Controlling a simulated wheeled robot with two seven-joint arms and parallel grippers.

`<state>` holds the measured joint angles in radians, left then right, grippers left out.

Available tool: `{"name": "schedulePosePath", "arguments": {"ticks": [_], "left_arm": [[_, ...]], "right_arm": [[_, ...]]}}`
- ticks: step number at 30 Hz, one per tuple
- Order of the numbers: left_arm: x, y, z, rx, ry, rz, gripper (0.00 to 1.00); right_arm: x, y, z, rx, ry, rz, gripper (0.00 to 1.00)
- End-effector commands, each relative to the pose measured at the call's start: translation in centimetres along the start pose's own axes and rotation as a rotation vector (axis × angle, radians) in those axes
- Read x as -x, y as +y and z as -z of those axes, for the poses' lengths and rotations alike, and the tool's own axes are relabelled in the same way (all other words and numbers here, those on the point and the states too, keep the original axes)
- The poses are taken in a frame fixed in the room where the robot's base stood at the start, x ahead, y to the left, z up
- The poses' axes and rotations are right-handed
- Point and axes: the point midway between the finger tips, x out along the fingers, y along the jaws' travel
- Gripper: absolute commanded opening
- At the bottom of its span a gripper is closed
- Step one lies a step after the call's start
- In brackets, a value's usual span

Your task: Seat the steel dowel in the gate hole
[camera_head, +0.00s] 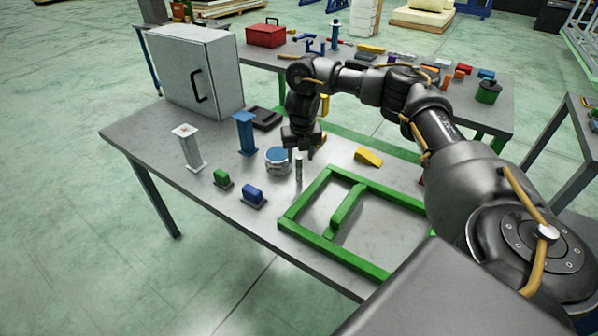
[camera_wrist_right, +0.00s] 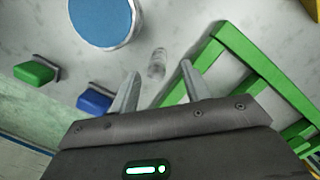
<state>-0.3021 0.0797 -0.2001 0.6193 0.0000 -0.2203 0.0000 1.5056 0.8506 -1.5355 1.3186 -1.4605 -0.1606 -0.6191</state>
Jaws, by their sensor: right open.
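The steel dowel (camera_head: 298,169) stands upright on the grey table, just right of a round tin with a blue top (camera_head: 278,160). In the right wrist view the dowel (camera_wrist_right: 157,62) shows beyond and between the two fingertips. My right gripper (camera_head: 302,148) is open and points down above the dowel; its fingers (camera_wrist_right: 159,72) appear apart from it. The green gate frame (camera_head: 330,252) lies flat at the table's front right, with a green bar (camera_head: 347,210) inside. It also shows in the right wrist view (camera_wrist_right: 205,63). I cannot make out the gate hole. My left gripper is not in view.
A green block (camera_head: 222,179) and a blue block (camera_head: 252,194) sit near the front edge. A white post (camera_head: 189,148), a blue post (camera_head: 245,133) and a grey cabinet (camera_head: 197,70) stand to the left. A yellow wedge (camera_head: 369,156) lies right of the gripper.

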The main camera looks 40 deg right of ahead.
Motion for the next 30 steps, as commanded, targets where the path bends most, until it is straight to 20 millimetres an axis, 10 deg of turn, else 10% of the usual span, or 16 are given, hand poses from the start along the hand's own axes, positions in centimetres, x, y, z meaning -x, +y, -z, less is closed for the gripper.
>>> {"name": "schedulePosePath", "arguments": {"ticks": [30], "left_arm": [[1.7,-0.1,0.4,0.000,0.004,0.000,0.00]], "right_arm": [[-6.1,0.2,-0.1,0.001,0.000,0.000,0.37]]}}
